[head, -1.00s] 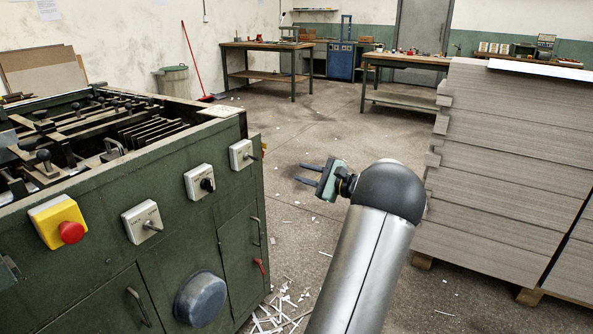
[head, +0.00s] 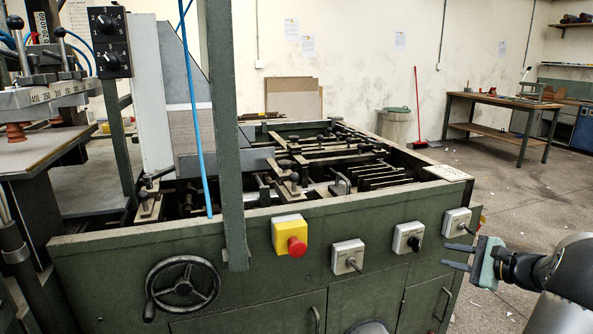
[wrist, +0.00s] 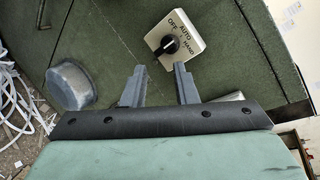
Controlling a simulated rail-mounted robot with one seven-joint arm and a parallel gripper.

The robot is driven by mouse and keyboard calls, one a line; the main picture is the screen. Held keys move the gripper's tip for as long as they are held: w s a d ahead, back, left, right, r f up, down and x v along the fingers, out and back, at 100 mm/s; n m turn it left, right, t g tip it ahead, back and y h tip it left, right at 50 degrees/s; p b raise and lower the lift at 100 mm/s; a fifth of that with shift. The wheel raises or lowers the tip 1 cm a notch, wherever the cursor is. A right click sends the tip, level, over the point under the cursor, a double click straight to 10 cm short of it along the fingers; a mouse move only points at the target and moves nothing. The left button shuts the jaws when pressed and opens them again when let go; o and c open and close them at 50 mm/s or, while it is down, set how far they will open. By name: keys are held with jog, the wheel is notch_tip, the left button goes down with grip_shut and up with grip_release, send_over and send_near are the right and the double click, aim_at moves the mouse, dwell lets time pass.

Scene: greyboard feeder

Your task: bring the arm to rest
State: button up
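My gripper (head: 443,256) is at the lower right of the head view, in front of the right end of the green machine (head: 130,248). Its two grey fingers point left in that view. In the wrist view my gripper (wrist: 159,68) is open, with nothing between its fingers. A grey selector switch (wrist: 177,40) marked OFF, AUTO and HAND shows beyond the fingertips, apart from them. The same switch (head: 408,238) is on the machine's front in the head view. I cannot tell which mark its knob points to.
A yellow box with a red button (head: 291,236), a handwheel (head: 183,287) and other switches stick out from the machine's front. A bin (head: 393,124) and workbench (head: 500,100) stand behind. Paper strips (wrist: 22,100) lie on the floor. Open floor lies at right.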

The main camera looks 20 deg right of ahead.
jog(key=a+r+n+g+p, duration=0.2)
jog(key=a+n+g+p, duration=0.15)
jog(key=a, duration=0.75)
jog(key=a+r+n+g+y+p, duration=0.15)
jog(key=a+n+g, duration=0.25)
jog(key=a, duration=0.6)
jog(key=a+r+n+g+p, duration=0.2)
jog(key=a+n+g+p, duration=0.1)
jog(key=a, duration=0.8)
jog(key=s+a+r+n+g+h+p, duration=0.1)
jog(key=s+a+n+h+p, duration=0.2)
jog(key=s, duration=0.5)
jog(key=s+a+r+n+g+h+p, duration=0.2)
jog(key=s+a+n+p, duration=0.3)
jog(key=s+a+n, duration=0.3)
jog(key=shift+s+a+r+n+h, duration=0.15)
jog(key=shift+s+r+n+h, duration=0.15)
jog(key=shift+s+n+h, duration=0.2)
jog(key=shift+o, duration=0.3)
jog(key=shift+w, duration=0.1)
